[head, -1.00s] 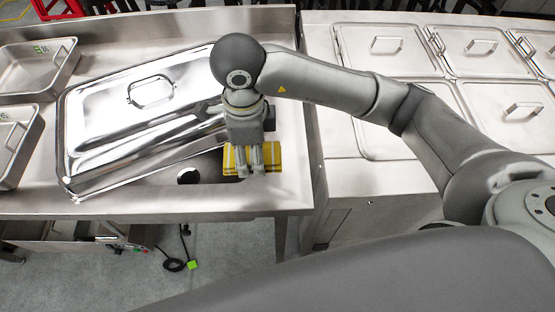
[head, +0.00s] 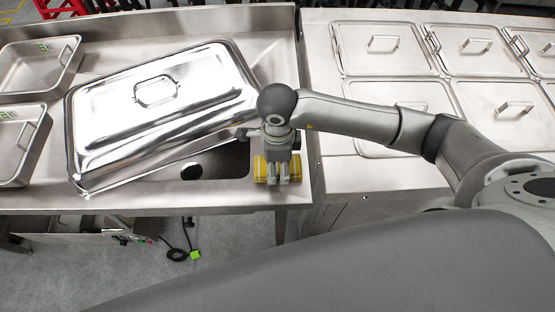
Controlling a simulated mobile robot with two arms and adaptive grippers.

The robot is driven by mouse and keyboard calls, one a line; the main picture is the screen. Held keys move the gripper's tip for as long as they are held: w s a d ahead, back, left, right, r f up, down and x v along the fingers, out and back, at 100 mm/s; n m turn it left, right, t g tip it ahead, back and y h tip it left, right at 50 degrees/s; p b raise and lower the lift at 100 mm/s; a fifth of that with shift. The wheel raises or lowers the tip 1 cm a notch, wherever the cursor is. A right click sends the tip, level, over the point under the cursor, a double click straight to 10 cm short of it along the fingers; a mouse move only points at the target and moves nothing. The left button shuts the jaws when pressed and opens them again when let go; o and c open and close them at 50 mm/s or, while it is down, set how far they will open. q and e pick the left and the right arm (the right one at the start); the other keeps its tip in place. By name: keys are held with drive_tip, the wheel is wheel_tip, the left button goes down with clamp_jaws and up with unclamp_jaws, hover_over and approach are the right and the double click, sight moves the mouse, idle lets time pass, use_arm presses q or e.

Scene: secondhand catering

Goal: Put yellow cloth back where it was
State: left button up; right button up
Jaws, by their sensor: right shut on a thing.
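The yellow cloth (head: 261,169) shows on both sides of my right gripper's fingers, near the front right edge of the steel sink table (head: 230,199). My right gripper (head: 278,180) points down and is shut on the cloth; the fingers hide its middle. I cannot tell whether the cloth touches the table top. My left gripper is not in view.
A large steel lidded pan (head: 160,115) lies tilted across the sink basin (head: 212,165), left of my gripper. Small steel pans (head: 18,145) stand at the far left. A counter with several lidded wells (head: 385,60) adjoins on the right.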

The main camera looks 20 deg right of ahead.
sight(277, 165)
drive_tip(key=shift+f, duration=0.1)
drive_tip(key=o, duration=0.4)
drive_tip(key=shift+f, duration=0.1)
drive_tip(key=o, duration=0.5)
drive_tip(key=shift+r, duration=0.35)
drive_tip(key=shift+r+b, duration=1.7)
drive_tip(key=shift+r, duration=4.2)
